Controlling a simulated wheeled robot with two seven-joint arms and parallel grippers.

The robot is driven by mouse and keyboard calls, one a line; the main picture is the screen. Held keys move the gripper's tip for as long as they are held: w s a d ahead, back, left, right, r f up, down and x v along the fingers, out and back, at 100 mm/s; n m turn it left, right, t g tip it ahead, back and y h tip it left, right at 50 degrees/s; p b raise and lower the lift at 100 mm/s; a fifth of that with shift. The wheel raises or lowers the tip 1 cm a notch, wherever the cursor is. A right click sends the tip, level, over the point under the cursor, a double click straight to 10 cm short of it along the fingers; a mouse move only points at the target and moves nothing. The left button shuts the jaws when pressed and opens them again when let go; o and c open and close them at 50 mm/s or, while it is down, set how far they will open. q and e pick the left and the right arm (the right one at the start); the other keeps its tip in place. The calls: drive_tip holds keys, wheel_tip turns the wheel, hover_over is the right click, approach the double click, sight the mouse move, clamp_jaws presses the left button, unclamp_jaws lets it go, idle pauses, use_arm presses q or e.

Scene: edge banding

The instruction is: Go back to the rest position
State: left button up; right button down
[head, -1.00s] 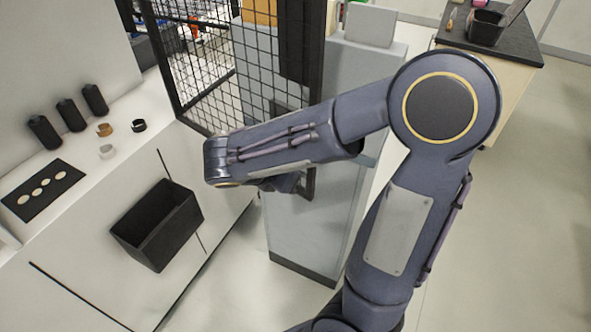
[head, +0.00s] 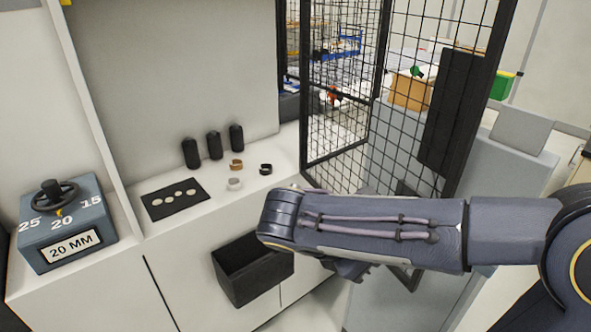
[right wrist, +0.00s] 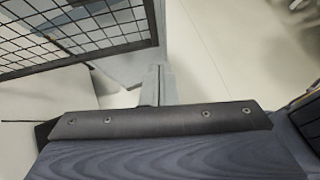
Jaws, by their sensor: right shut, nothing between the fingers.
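My right arm reaches in from the right edge of the head view, its forearm level across the lower middle. Its gripper is mostly hidden there behind and below the forearm. In the right wrist view my right gripper (right wrist: 160,84) shows as two grey fingers pressed together, with nothing between them. Pale floor and the mesh fence lie beyond the fingertips. My left arm and left gripper are not in view.
A black mesh fence (head: 340,100) stands close behind my right forearm. A black open bin (head: 240,285) hangs on the white counter front. On the counter are several black bottles (head: 214,145), small rings (head: 236,164) and a dial box (head: 68,225) reading 20 MM.

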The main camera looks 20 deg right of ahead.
drive_tip(key=s+d+f+m+y, duration=0.1)
drive_tip(key=s+f+m+y, duration=0.6)
drive_tip(key=s+m+y, duration=0.15)
drive_tip(key=a+m+t+y, duration=0.1)
drive_tip(key=m, duration=0.3)
drive_tip(key=s+a+m+t+y, duration=0.1)
drive_tip(key=a+m+t+y, duration=0.1)
drive_tip(key=m, duration=0.2)
drive_tip(key=s+a+m+t+y, duration=0.1)
drive_tip(key=m+t+y, duration=0.1)
drive_tip(key=m, duration=0.2)
drive_tip(key=shift+s+a, duration=0.15)
drive_tip(key=shift+a, duration=0.25)
drive_tip(key=shift+d, duration=0.1)
